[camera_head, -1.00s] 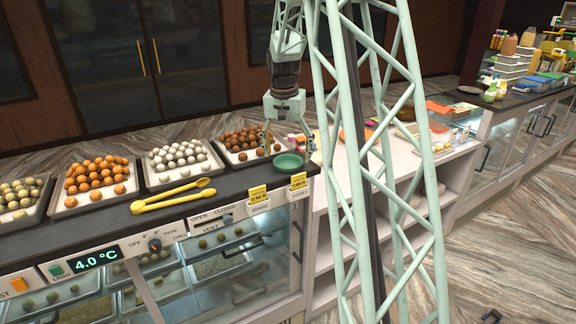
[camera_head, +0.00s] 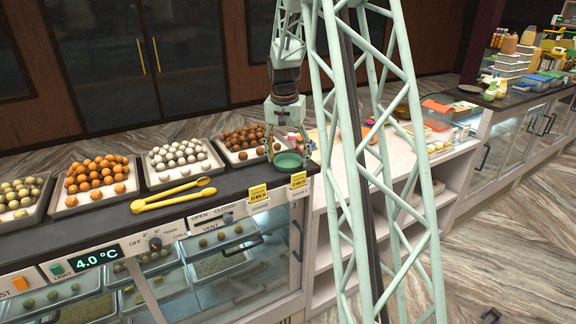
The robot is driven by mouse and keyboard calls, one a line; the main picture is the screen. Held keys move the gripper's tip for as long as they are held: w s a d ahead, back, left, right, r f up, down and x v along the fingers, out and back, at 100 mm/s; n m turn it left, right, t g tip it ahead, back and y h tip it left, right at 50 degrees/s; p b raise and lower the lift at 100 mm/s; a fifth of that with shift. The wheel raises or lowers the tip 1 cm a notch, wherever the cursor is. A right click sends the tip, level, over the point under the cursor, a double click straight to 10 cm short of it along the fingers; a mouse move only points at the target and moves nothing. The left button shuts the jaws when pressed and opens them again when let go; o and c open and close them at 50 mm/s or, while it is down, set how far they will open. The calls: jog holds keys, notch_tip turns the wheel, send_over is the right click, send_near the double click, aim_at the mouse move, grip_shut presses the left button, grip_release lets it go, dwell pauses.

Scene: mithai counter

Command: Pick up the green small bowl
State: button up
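The green small bowl (camera_head: 289,161) sits upright on the dark counter top, close to its right end, in the head view. My gripper (camera_head: 288,151) points down over the bowl. One finger is at the bowl's left side and the other at its right side, spread about as wide as the bowl. The fingers look open. I cannot tell whether either fingertip touches the rim. The bowl looks empty from here.
A tray of brown sweets (camera_head: 241,144) stands just left of my gripper. Yellow tongs (camera_head: 172,196) lie in front of the trays. Two yellow-and-white price cards (camera_head: 299,180) stand at the counter's front edge. Small bottles (camera_head: 297,139) are close behind the bowl.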

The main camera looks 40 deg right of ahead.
aim_at(288, 165)
jog(key=c, duration=0.6)
jog(key=shift+o, duration=0.2)
jog(key=shift+r, duration=0.1)
jog(key=shift+r+b, duration=0.3)
jog(key=shift+r, duration=1.35)
jog(key=s+a+b, duration=0.1)
jog(key=s+a, duration=0.3)
jog(key=s, duration=0.2)
jog(key=s+a+r+b, duration=0.1)
jog(key=s+a, duration=0.3)
jog(key=s, duration=0.3)
jog(key=shift+s+a+r, duration=0.15)
jog(key=shift+s+r, duration=0.1)
jog(key=shift+s, duration=0.05)
